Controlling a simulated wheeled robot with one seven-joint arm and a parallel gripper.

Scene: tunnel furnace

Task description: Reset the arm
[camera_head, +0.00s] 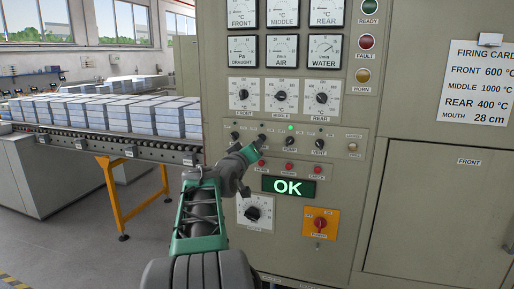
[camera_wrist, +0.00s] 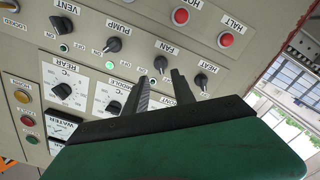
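My arm reaches from the bottom of the head view up to the control panel (camera_head: 345,145). My gripper (camera_head: 262,142) is at the left part of the row of small black switches. In the wrist view, my gripper (camera_wrist: 160,76) shows two dark fingers apart, with nothing held between them. The FAN switch (camera_wrist: 160,63) appears just beyond and between the fingertips; I cannot tell whether they touch it. The HEAT switch (camera_wrist: 202,80) is to the right of the fingers.
A green OK display (camera_head: 288,187) is lit below the switches. Red buttons (camera_wrist: 226,39), dials and an orange-backed red rotary switch (camera_head: 320,222) are close by. A conveyor with stacked blocks (camera_head: 143,116) stands left of the panel. Open floor lies at the lower left.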

